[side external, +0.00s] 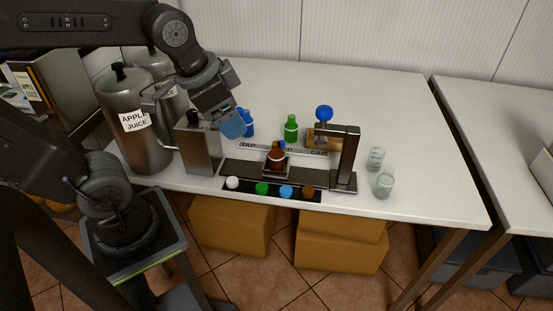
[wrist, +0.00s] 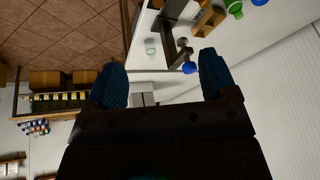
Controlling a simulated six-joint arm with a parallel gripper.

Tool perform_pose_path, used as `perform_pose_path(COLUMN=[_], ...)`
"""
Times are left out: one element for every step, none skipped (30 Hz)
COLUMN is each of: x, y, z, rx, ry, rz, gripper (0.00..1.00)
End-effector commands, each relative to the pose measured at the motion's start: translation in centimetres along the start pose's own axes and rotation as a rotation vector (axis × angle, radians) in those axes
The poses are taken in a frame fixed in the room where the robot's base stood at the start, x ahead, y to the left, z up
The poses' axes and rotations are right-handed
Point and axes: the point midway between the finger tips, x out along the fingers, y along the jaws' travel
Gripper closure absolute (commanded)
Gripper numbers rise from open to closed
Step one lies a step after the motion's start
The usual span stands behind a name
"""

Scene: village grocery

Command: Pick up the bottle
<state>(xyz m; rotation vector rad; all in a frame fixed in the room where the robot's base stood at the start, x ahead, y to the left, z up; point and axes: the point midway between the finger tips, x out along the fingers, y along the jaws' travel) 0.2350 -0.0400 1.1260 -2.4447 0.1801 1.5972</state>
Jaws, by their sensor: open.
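A brown bottle (side external: 276,157) stands upright in a small square holder (side external: 268,174) at the middle of the table; blue shows at its top. A green bottle (side external: 291,129) stands upright behind it. A blue bottle (side external: 247,124) stands farther left, just right of my gripper (side external: 231,124) in the picture. My gripper's blue fingers point down and right, above the table. In the wrist view my gripper (wrist: 161,84) has its fingers wide apart with nothing between them. The green bottle (wrist: 235,9) is at that view's top right.
A dark press with a blue knob (side external: 324,113) stands right of the brown bottle. A strip of coloured caps (side external: 262,189) lies along the front edge. Two glasses (side external: 384,184) stand at right. Steel juice containers (side external: 147,150) are at left. The table's back right is clear.

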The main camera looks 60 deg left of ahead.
Motion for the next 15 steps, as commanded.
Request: perform_pose_path(x=[0.9, 1.4, 2.1, 2.7, 3.3, 4.2, 5.0, 5.8, 6.9, 7.8, 8.7, 9.9, 10.8, 11.6, 12.7], y=[-0.8, -1.3, -2.0, -2.6, -3.1, -3.9, -4.4, -5.0, -5.8, -6.4, -7.0, -7.7, -8.2, -8.7, -9.3], z=[-1.2, -1.9, -2.8, -3.4, -4.0, -4.8, -5.4, -5.9, -6.5, -7.0, -7.3, -7.8, -8.0, -8.2, -8.4], rx=[0.088, 0.153, 0.241, 0.308, 0.374, 0.461, 0.528, 0.593, 0.679, 0.745, 0.807, 0.886, 0.944, 0.997, 1.061], ry=[-0.041, -0.062, -0.089, -0.108, -0.126, -0.149, -0.166, -0.182, -0.202, -0.215, -0.226, -0.239, -0.246, -0.252, -0.258], rz=[0.006, 0.013, 0.023, 0.032, 0.044, 0.061, 0.077, 0.093, 0.118, 0.139, 0.159, 0.188, 0.209, 0.230, 0.257], gripper=[0.22, 0.22, 0.22, 0.22, 0.22, 0.22, 0.22, 0.22, 0.22, 0.22, 0.22, 0.22, 0.22, 0.22, 0.22])
